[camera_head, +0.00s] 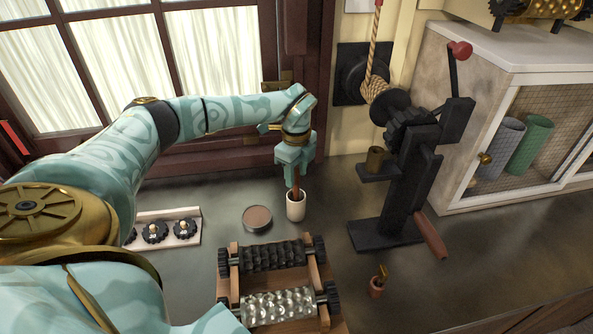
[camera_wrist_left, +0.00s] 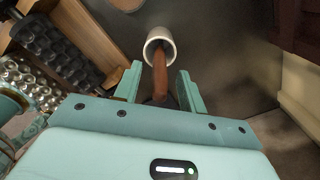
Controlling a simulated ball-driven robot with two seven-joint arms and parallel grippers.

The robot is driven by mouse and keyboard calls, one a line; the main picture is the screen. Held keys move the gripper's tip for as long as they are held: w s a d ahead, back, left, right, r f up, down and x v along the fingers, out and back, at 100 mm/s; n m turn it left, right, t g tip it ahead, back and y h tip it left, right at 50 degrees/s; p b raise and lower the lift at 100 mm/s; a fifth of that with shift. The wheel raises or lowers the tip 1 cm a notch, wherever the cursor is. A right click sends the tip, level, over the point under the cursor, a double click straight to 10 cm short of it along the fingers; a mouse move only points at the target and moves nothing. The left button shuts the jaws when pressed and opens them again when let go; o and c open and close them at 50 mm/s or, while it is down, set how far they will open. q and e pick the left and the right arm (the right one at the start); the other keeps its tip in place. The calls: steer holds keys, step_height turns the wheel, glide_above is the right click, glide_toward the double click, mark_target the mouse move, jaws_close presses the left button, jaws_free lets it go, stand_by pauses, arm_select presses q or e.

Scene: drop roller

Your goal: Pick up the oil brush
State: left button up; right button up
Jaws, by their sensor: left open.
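The oil brush (camera_head: 296,183) has a reddish-brown handle that stands up out of a small white cup (camera_head: 296,206) on the dark counter. In the left wrist view the brush handle (camera_wrist_left: 160,75) runs from the cup (camera_wrist_left: 160,43) to between my left gripper's fingers. My left gripper (camera_head: 295,178) points down from above the cup. Its two fingers are open, one on each side of the handle, with gaps showing in the left wrist view (camera_wrist_left: 158,88). The brush's lower end is hidden in the cup. My right gripper is not in view.
A wooden rack with two dark and silver rollers (camera_head: 278,280) stands in front of the cup. A round tin (camera_head: 257,218) and a tray of black gears (camera_head: 170,228) lie left. A black crank stand (camera_head: 405,190) and a wire-front cabinet (camera_head: 520,130) stand right.

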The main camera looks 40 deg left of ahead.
arm_select(q)
steer(key=shift+r, duration=0.1)
jaws_close()
